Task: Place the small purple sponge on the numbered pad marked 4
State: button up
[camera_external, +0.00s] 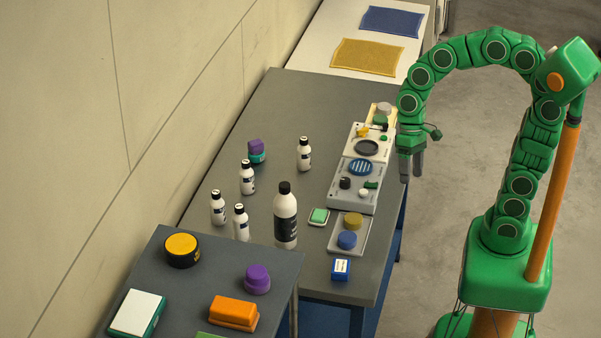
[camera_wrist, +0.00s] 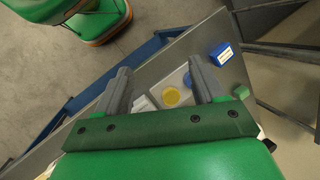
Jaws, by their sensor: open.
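A small purple block (camera_external: 256,145) sits on a teal round item at the far left of the long table. A rounded purple lump (camera_external: 257,279) stands on the near table; I cannot tell which of the two is the small sponge. No pad with a readable 4 shows in either view. My gripper (camera_external: 411,168) is open and empty, pointing down by the right edge of the long table, beside the grey panels. In the wrist view its two fingers (camera_wrist: 161,82) are spread apart, with a grey tray beyond them. Neither purple thing shows in the wrist view.
Several white bottles and a taller dark-capped bottle (camera_external: 285,216) stand mid-table. Grey panels (camera_external: 341,198) line the right side. A tray (camera_external: 336,245) holds yellow and blue round pieces, with a blue box (camera_external: 341,269) nearby. The near table holds an orange block (camera_external: 233,313) and a yellow-topped tin (camera_external: 182,250).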

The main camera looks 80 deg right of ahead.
jog(key=s+d+f+n+h, duration=0.1)
jog(key=s+d+n+h, duration=0.1)
jog(key=s, duration=0.5)
jog(key=s+d+f+n+h, duration=0.1)
jog(key=s+d+n+h, duration=0.1)
jog(key=s+d, duration=0.3)
jog(key=s, duration=0.2)
jog(key=shift+s+f, duration=0.35)
jog(key=shift+s, duration=0.05)
